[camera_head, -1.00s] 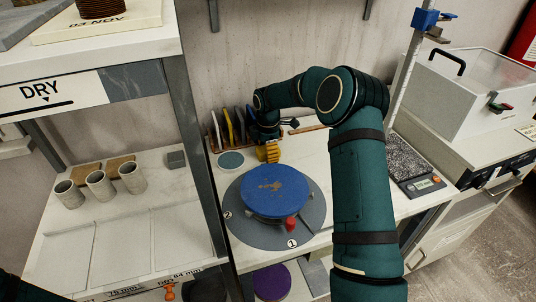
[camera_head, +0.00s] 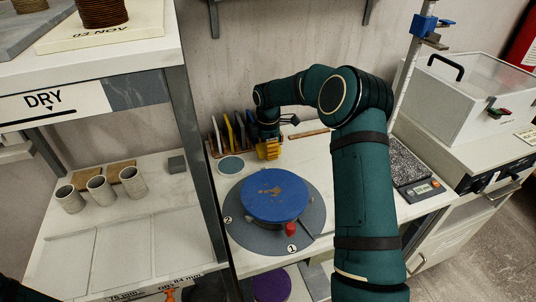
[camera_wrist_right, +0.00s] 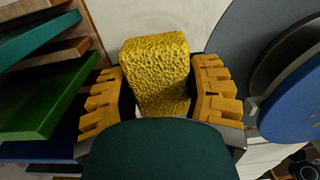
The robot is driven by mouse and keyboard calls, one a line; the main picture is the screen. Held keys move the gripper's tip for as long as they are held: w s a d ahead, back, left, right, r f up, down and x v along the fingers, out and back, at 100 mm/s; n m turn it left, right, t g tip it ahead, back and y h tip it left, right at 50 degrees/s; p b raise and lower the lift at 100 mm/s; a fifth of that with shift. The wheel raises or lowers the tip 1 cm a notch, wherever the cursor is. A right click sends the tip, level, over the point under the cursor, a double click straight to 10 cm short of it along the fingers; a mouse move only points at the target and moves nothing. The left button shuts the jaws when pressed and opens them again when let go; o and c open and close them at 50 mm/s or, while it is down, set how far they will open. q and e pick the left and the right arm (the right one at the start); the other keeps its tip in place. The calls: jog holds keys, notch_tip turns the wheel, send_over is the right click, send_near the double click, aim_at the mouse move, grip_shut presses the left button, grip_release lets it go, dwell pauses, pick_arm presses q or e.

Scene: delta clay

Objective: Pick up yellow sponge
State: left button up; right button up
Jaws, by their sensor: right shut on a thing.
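The yellow sponge (camera_wrist_right: 155,70) is a porous block between the two orange ridged fingers of my right gripper (camera_wrist_right: 160,95) in the right wrist view. The fingers are shut on its sides. In the head view my right gripper (camera_head: 268,150) is at the back of the white worktop, beside the rack of coloured boards, and the sponge cannot be told apart from the fingers there. I cannot tell whether the sponge touches the worktop. My left gripper is not in view.
A blue round bat (camera_head: 275,195) sits on a grey disc (camera_head: 240,230) in front of the right gripper. Coloured boards (camera_head: 229,130) stand upright in a rack close by on the left. A small round pad (camera_head: 231,165) lies near. A scale (camera_head: 418,188) stands at right.

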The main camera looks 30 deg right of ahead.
notch_tip(320, 180, up, 15)
jog(key=p, duration=0.2)
jog(key=shift+p, duration=0.4)
jog(key=shift+f, duration=0.1)
